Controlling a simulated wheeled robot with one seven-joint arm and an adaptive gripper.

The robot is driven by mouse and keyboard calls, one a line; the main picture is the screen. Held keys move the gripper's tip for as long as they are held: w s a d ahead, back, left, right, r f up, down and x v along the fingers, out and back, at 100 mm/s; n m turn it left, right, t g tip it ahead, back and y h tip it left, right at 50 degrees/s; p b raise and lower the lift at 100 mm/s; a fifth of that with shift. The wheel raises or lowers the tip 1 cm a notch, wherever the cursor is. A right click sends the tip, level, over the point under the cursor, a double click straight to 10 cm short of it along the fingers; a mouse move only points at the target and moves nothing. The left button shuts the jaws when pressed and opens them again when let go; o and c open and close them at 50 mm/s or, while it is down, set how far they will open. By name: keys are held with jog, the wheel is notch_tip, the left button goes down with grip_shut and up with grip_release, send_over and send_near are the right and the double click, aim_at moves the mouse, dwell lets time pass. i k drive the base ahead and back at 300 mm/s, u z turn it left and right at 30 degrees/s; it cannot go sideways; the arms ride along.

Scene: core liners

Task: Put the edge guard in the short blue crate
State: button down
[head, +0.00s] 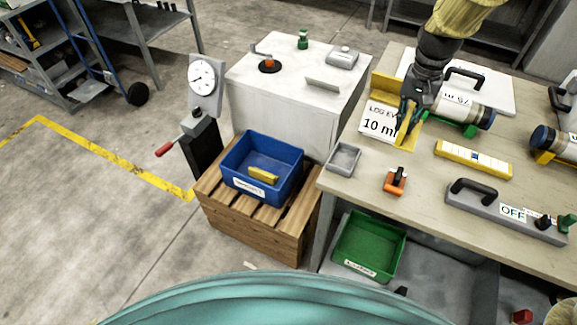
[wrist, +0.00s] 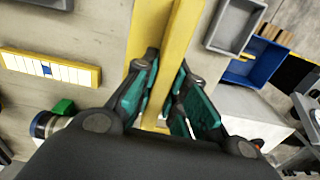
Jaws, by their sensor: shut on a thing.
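My gripper (head: 406,118) is over the left part of the workbench, its fingers shut on a yellow edge guard (head: 407,141). In the wrist view the guard (wrist: 183,25) is a long angled yellow strip running between the teal fingers (wrist: 168,108) and away past them. The fingers hide part of it, and I cannot tell whether it touches the bench. The short blue crate (head: 285,190) stands left of the bench on a wooden crate, with a yellow piece (head: 263,175) inside. The blue crate (wrist: 268,62) also shows at upper right in the wrist view.
A small grey tray (head: 344,159) sits at the bench's left edge, between gripper and blue crate. An orange clamp (head: 395,181), a yellow level (head: 473,159) and a white sign (head: 380,124) lie nearby. A green crate (head: 370,242) is below. A white cabinet (head: 290,101) stands behind the blue crate.

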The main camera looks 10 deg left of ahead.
aim_at(258, 162)
jog(key=u, duration=0.05)
jog(key=i, duration=0.55)
jog(key=u, duration=0.9)
jog(key=i, duration=0.45)
jog(key=u, duration=0.5)
